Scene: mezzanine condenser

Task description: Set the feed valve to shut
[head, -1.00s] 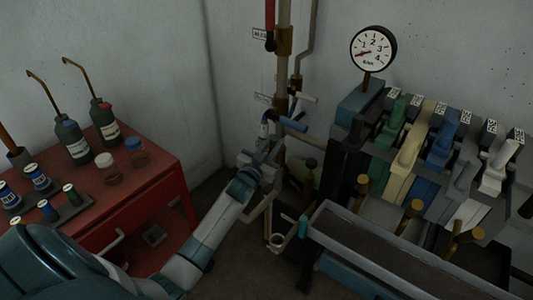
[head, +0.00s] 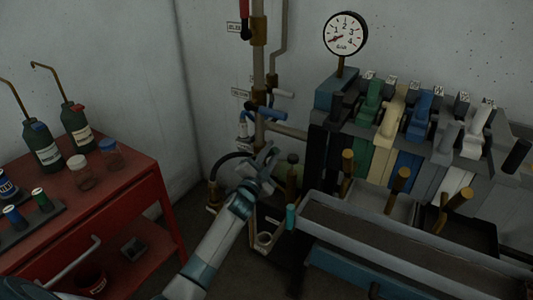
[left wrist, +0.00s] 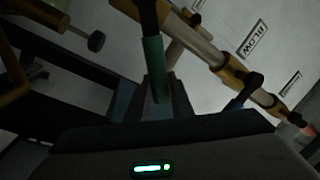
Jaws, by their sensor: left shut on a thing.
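My left gripper (head: 268,160) is just below the blue lever, in front of the pipework. In the left wrist view its fingers (left wrist: 163,98) are shut on a green-sleeved lever (left wrist: 154,65), which points down between them. In the head view the gripper hides this lever. I cannot read which label belongs to the feed valve. My right gripper is not in view.
A red cart (head: 130,205) with bottles and jars stands at the left. A grey trough (head: 390,240) and a bank of coloured levers (head: 420,115) fill the right. A round gauge (head: 345,33) stands above them.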

